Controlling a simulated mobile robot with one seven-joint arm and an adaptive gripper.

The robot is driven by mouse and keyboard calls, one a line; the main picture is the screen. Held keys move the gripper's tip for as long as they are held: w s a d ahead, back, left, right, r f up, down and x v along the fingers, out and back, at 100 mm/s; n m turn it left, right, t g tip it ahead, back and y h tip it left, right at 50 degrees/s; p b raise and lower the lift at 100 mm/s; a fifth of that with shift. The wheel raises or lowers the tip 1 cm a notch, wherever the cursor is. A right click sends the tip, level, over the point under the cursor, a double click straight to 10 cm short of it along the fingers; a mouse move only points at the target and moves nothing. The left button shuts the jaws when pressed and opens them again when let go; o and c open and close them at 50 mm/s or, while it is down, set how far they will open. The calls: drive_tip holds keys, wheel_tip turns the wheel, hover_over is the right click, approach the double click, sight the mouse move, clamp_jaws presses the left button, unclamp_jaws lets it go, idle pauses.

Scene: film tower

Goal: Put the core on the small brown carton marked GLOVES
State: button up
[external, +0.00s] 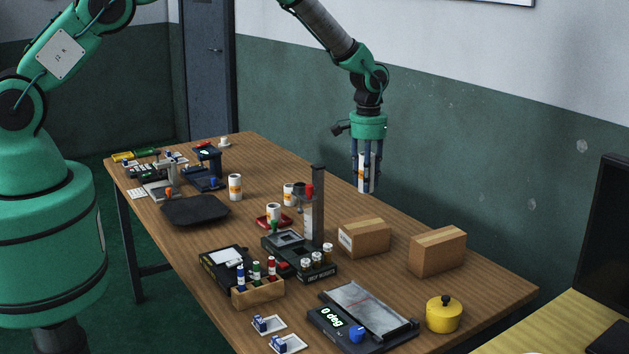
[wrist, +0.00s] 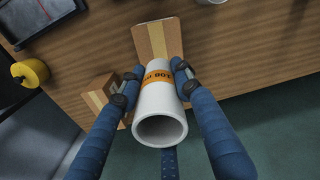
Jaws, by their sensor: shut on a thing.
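The core, a white hollow tube with an orange band, is held upright in my gripper (external: 366,186), above the back edge of the table. In the external view the core (external: 365,168) shows between the blue fingers; in the wrist view the core (wrist: 160,112) shows its open end, with fingers against both sides. Two brown cartons with pale tape stand on the table below: one nearer carton (external: 364,238), also in the wrist view (wrist: 155,38), and one further right (external: 438,251), also in the wrist view (wrist: 98,97). I cannot read GLOVES on either.
Similar white cores (external: 235,188) stand on the table. A tall grey post (external: 318,205) rises left of the cartons. A yellow pot (external: 444,314) and a flat grey device (external: 362,318) are in front. Bare wood (external: 340,195) lies behind the post.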

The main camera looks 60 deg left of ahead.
hover_over(364, 223)
drive_tip(key=shift+d+f, duration=0.1)
drive_tip(key=shift+f, duration=2.9)
drive_tip(key=shift+f+p, duration=0.4)
drive_tip(key=shift+f, duration=1.5)
drive_tip(key=shift+f, duration=0.2)
drive_tip(key=o, duration=1.2)
drive_tip(key=shift+r, duration=0.25)
drive_tip(key=shift+r+b, duration=0.5)
drive_tip(key=shift+r, duration=5.45)
